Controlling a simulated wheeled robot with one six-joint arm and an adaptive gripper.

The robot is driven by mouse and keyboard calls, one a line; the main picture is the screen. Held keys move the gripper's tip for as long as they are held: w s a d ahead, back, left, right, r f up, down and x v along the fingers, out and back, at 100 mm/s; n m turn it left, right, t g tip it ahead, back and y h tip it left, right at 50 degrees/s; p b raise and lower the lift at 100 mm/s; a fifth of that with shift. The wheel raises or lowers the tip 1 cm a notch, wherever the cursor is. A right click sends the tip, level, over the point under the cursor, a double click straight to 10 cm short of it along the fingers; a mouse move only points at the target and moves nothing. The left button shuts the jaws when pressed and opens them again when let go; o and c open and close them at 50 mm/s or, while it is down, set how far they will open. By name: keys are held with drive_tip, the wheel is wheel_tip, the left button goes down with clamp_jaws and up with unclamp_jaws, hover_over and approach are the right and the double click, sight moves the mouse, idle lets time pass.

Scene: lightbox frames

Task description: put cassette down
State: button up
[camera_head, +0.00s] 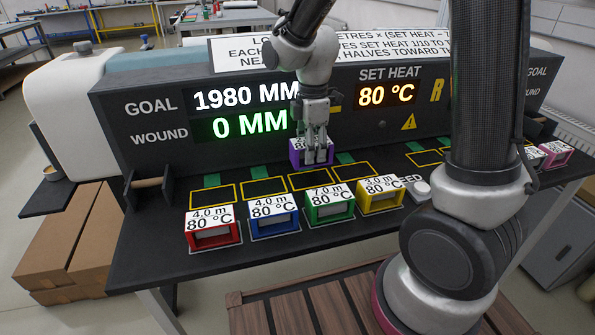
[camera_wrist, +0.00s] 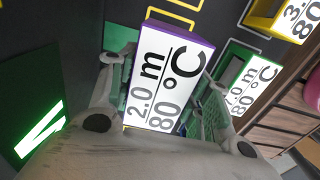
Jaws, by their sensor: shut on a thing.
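My gripper (camera_head: 316,154) is shut on a purple cassette (camera_head: 296,157) at the machine's front, pointing down. In the wrist view the cassette (camera_wrist: 165,75) sits between the two fingers, its white label reading 2.0 m, 80 °C. In the head view it appears just behind the third yellow-outlined slot (camera_head: 312,180) from the left; I cannot tell whether it touches the deck. The other outlined slots nearby, such as the far left one (camera_head: 213,196), the second (camera_head: 263,187) and the fourth (camera_head: 355,171), look empty.
Red (camera_head: 213,235), blue (camera_head: 273,224), green (camera_head: 330,209) and yellow (camera_head: 381,201) cassettes stand in a row along the front edge. A pink cassette (camera_head: 557,155) is at the far right. The display panel (camera_head: 150,130) rises behind the slots.

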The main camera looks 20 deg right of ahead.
drive_tip(key=shift+f, duration=2.8)
drive_tip(key=o, duration=1.1)
drive_tip(key=shift+f, duration=0.15)
wheel_tip(320, 180, up, 12)
drive_tip(key=shift+r, duration=0.1)
drive_tip(key=shift+d+r, duration=0.15)
drive_tip(key=shift+r, duration=0.05)
drive_tip(key=s+d+r+m+t, duration=0.1)
drive_tip(key=s+d+r+m, duration=0.2)
drive_tip(key=s+d+m, duration=0.2)
drive_tip(key=s+d+r+m+t, duration=0.1)
drive_tip(key=s+d+r+m, duration=0.2)
drive_tip(key=s+m, duration=0.4)
drive_tip(key=s+d+r+m+t, duration=0.2)
drive_tip(key=s+d+r+m, duration=0.1)
drive_tip(key=s+d+m, duration=0.3)
drive_tip(key=shift+s+d, duration=0.35)
drive_tip(key=shift+s, duration=0.2)
